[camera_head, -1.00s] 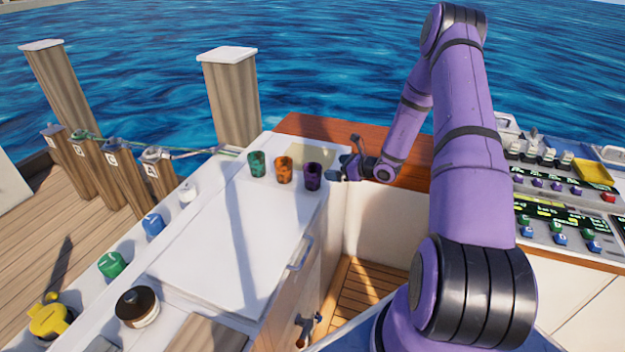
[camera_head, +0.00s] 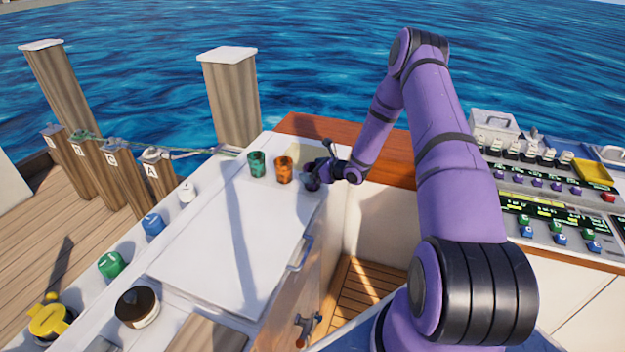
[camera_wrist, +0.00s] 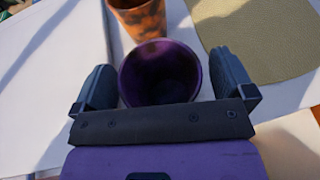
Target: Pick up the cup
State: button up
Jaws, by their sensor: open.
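Three cups stand in a row at the far end of the white counter: a green cup (camera_head: 257,164), an orange cup (camera_head: 283,170) and a purple cup (camera_head: 312,184). My gripper (camera_head: 316,172) is at the purple cup and hides much of it in the head view. In the wrist view the purple cup (camera_wrist: 160,72) lies between the two open fingers of my gripper (camera_wrist: 161,88), with a gap visible on each side. The orange cup (camera_wrist: 140,17) stands just beyond it in the wrist view.
A tan mat (camera_wrist: 262,38) lies right of the cups in the wrist view. A white hatch panel (camera_head: 215,250) with a handle (camera_head: 300,253) fills the counter. Green and blue knobs and a dark round lid (camera_head: 137,305) line the left side. A control console (camera_head: 550,200) stands right.

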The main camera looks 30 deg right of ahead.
jog(key=shift+w, duration=0.1)
jog(key=c, duration=0.9)
jog(key=shift+c, duration=0.2)
